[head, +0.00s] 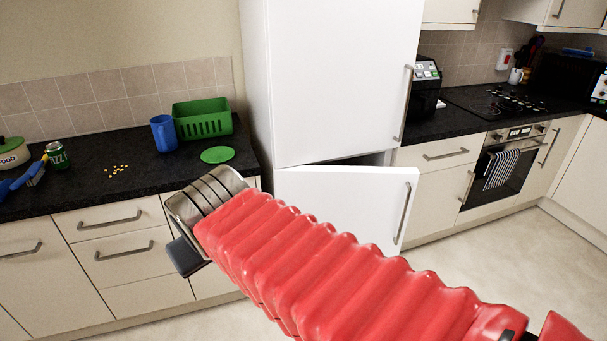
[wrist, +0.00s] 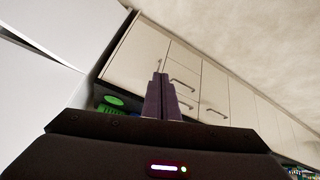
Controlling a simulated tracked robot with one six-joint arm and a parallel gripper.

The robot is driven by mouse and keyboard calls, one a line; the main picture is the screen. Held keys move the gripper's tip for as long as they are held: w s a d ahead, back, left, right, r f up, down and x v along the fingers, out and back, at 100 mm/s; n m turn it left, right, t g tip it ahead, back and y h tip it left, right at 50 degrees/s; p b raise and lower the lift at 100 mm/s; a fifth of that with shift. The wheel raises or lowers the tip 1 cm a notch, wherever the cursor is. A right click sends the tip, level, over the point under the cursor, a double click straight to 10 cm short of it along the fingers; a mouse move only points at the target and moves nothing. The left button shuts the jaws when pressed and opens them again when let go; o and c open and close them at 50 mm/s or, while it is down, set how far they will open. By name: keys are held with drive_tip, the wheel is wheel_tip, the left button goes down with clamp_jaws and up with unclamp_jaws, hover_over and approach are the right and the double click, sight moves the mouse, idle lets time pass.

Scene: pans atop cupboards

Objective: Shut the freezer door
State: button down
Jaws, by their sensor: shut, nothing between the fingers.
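The freezer door (head: 345,200) is the lower white door of the tall fridge-freezer in the head view. It stands ajar, with a dark gap along its top and its handle (head: 403,213) on the right edge. My red-sleeved arm crosses in front and hides its lower part. My gripper (head: 186,257) is mostly hidden behind the arm's end, left of the door, in front of the drawers. In the wrist view, the gripper (wrist: 160,80) has its fingers together and empty. A white panel (wrist: 45,95) fills the left there; I cannot tell which part of the fridge-freezer it is.
The upper fridge door (head: 340,80) is shut. Drawers (head: 125,240) under a black worktop (head: 95,200) stand left. A blue mug (head: 164,133), green basket (head: 203,118) and green lid (head: 217,155) are on it. An oven (head: 510,165) stands right. Floor (head: 490,265) is clear on the right.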

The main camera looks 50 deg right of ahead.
drive_tip(key=s+a+f+n+y, duration=0.1)
drive_tip(key=s+a+f+y, duration=0.1)
drive_tip(key=s+a, duration=0.4)
drive_tip(key=shift+a+f+g+y, duration=0.35)
drive_tip(key=shift+a+f, duration=0.25)
drive_tip(key=shift+a, duration=0.3)
drive_tip(key=shift+d, duration=0.15)
